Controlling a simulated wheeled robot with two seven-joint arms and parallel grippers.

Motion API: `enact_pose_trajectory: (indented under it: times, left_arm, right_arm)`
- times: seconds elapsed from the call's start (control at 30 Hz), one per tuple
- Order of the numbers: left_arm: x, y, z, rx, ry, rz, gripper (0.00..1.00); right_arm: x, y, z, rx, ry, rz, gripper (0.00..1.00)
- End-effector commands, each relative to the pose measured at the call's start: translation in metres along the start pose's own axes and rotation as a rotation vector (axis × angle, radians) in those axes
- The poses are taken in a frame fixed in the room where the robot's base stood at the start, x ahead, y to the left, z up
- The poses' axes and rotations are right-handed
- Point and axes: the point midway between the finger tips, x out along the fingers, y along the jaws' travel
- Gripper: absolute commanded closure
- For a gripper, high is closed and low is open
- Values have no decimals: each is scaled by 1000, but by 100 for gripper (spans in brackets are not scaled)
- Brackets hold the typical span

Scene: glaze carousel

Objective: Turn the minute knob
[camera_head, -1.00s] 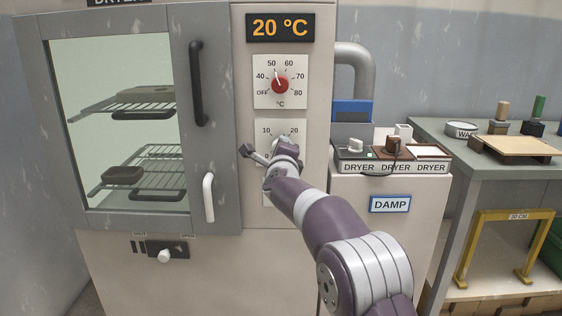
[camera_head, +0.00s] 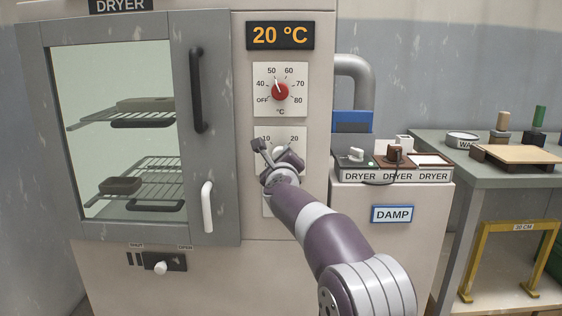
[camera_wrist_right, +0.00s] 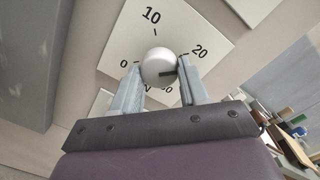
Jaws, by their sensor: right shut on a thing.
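The minute knob (camera_wrist_right: 157,64) is a round, pale knob with a dark mark on its face. It sits on a white dial plate (camera_wrist_right: 128,48) marked 0, 10 and 20, with lower markings partly hidden. The dark mark points right, below the 20. My right gripper (camera_head: 276,151) is at this plate, under the red temperature knob (camera_head: 280,91). In the right wrist view its two fingers are on either side of the minute knob, shut on it. In the head view the gripper covers much of the dial. My left gripper is not in view.
The dryer door (camera_head: 211,110) with its black handle (camera_head: 198,90) and white latch lever (camera_head: 207,206) is left of my gripper. A lower white plate (camera_head: 267,208) is partly behind my arm.

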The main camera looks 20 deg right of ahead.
Motion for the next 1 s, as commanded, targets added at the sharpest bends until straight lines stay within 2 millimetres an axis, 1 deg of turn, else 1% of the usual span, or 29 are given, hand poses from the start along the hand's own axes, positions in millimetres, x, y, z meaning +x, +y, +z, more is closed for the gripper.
enact_pose_trajectory:
  times: [0.23, 0.27, 0.3, 0.33, 0.63, 0.73, 0.87, 1.0]
  left_arm:
    - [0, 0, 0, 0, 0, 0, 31]
    - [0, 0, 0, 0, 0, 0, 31]
    - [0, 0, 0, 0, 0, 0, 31]
    - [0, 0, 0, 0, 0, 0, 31]
    - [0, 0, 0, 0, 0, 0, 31]
    - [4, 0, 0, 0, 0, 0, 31]
    - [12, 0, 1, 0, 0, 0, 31]
    - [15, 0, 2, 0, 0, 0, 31]
  right_arm:
    - [0, 0, 0, -1, 1, 1, 87]
    - [0, 0, 0, -1, 1, 1, 53]
    - [0, 0, 0, -1, 1, 1, 40]
    - [0, 0, 0, -1, 1, 1, 31]
    - [-1, 0, 0, -1, 0, 0, 31]
    - [-9, 1, 0, -3, -1, 1, 31]
    - [-34, 1, 0, -2, -2, 0, 31]
    - [-73, 0, 1, -1, -3, 1, 31]
